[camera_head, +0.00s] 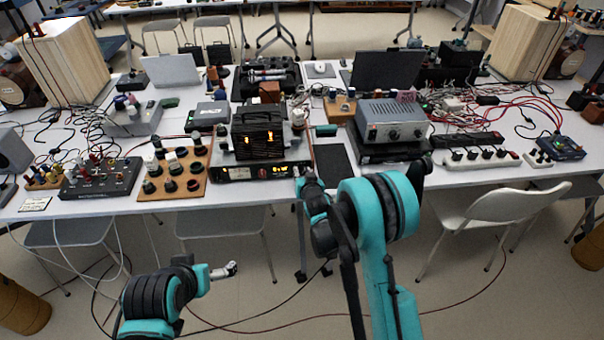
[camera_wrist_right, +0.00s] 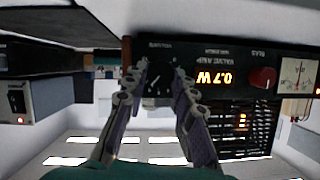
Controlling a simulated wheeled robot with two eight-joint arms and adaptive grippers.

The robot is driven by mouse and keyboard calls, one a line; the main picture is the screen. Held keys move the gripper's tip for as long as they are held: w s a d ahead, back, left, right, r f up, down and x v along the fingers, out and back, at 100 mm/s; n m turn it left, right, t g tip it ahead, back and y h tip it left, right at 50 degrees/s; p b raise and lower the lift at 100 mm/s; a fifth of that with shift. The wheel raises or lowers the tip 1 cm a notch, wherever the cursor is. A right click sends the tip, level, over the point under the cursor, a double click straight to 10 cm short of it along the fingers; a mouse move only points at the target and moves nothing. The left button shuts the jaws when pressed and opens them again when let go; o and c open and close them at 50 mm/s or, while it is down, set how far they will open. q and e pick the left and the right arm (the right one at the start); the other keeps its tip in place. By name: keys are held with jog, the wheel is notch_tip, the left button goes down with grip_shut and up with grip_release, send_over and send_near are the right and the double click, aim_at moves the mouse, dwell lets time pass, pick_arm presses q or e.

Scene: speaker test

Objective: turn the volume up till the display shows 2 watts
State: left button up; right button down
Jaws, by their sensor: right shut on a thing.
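The valve amplifier's front panel (camera_head: 240,173) faces me at the table's front edge in the head view. In the right wrist view, which is upside down, its orange display (camera_wrist_right: 214,77) reads 0.7 W. The black volume knob (camera_wrist_right: 157,84) has a white pointer mark. My right gripper (camera_wrist_right: 159,74) is shut on this knob, one finger on each side; in the head view the gripper (camera_head: 303,177) is at the panel's right end, partly hidden by its own arm. My left gripper (camera_head: 230,270) hangs low in front of the table, away from the amplifier; its jaws are too small to judge.
A red bias knob (camera_wrist_right: 263,77) and a needle meter (camera_wrist_right: 299,74) share the panel. A wooden board with sockets (camera_head: 160,190) is left of the amplifier; a grey metal unit (camera_head: 392,122) is right. A white chair (camera_head: 500,207) stands at front right.

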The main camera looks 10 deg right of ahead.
jog(key=shift+d+f+m+y, duration=0.1)
jog(key=shift+d+m+y, duration=0.1)
jog(key=shift+m+y, duration=0.85)
jog(key=shift+m, duration=0.35)
jog(key=c, duration=1.2)
grip_release()
jog(key=shift+s, duration=0.1)
jog(key=v, duration=1.2)
jog(key=shift+a+f, duration=0.1)
jog(key=shift+f, duration=0.05)
